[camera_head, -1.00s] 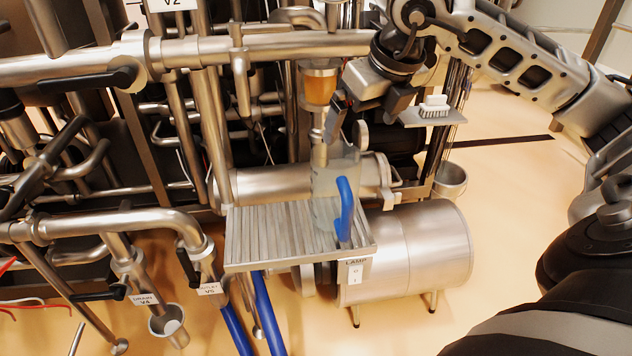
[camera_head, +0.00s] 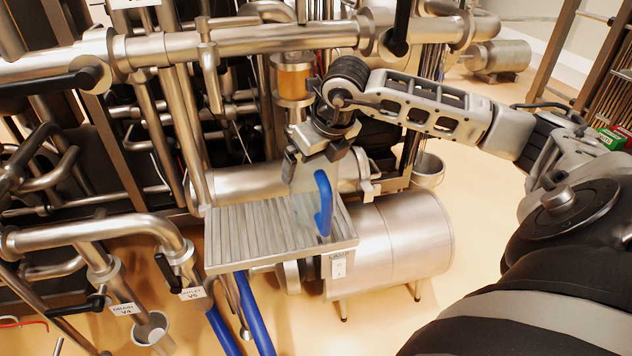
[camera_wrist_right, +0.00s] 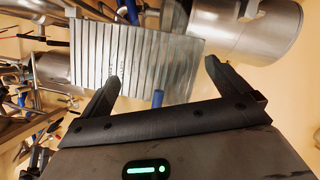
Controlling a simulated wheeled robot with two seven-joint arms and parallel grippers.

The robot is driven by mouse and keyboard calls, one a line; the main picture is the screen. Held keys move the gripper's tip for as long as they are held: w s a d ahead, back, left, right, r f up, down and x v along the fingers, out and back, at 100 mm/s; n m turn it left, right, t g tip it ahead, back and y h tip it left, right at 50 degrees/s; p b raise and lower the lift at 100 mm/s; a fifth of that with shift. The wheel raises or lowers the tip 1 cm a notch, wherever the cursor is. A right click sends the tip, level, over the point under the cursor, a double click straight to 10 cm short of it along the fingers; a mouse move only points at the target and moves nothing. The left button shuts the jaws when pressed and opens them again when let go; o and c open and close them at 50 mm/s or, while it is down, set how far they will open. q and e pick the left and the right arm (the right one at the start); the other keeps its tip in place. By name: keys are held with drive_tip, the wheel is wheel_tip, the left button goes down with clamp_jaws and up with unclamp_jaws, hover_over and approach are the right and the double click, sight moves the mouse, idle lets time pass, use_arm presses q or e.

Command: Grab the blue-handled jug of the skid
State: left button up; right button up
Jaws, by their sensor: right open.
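The jug (camera_head: 299,186) is see-through, with a blue handle (camera_head: 323,204). It stands upright on a ribbed metal shelf (camera_head: 235,232), near the shelf's right end. My right gripper (camera_head: 313,160) is open, just above and behind the jug's top in the head view. The picture does not settle whether it touches the jug. In the right wrist view, the open fingers (camera_wrist_right: 163,72) point toward the ribbed shelf (camera_wrist_right: 95,50). A blue piece, likely the handle (camera_wrist_right: 157,98), shows between them, and the clear body is hard to make out. My left gripper is not in view.
A steel tank (camera_head: 400,240) lies right of the shelf. An amber sight glass (camera_head: 293,82) hangs above the jug. Pipes and valves crowd the left, and blue hoses (camera_head: 254,315) run below the shelf. Open floor shows at right.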

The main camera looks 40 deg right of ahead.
drive_tip(key=shift+x, duration=0.9)
drive_tip(key=c, duration=1.2)
drive_tip(key=shift+c, duration=0.2)
drive_tip(key=shift+r, duration=0.1)
